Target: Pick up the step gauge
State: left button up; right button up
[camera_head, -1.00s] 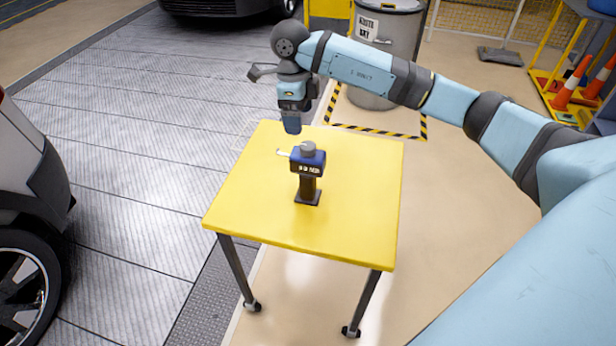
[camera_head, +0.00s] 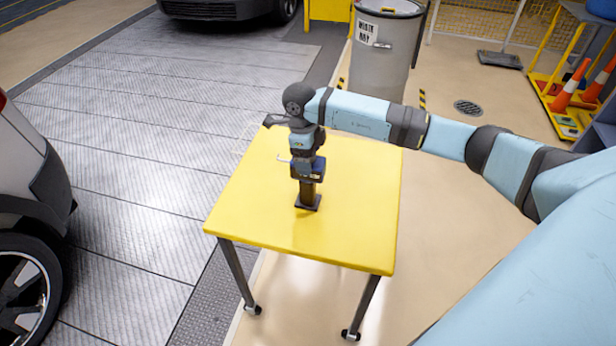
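A small dark device (camera_head: 308,200) stands upright on the yellow table (camera_head: 265,215), with a square base, a post, a dark blue labelled head and a thin white piece sticking out to the left. It is the only object I see on the table, so I take it for the step gauge. My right gripper (camera_head: 306,168) points down from above, right at the head of the device. It covers the top of the head, and its fingers are not distinct. I cannot tell whether it grips. My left gripper is not in view.
The rest of the tabletop is bare. A grey waste bin (camera_head: 383,50) stands behind the table. A car (camera_head: 30,180) is at the left edge and another vehicle (camera_head: 225,5) at the top. Orange cones (camera_head: 572,85) stand on a yellow rack at the right.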

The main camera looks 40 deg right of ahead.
jog(key=shift+f, duration=0.7)
jog(key=c, duration=1.5)
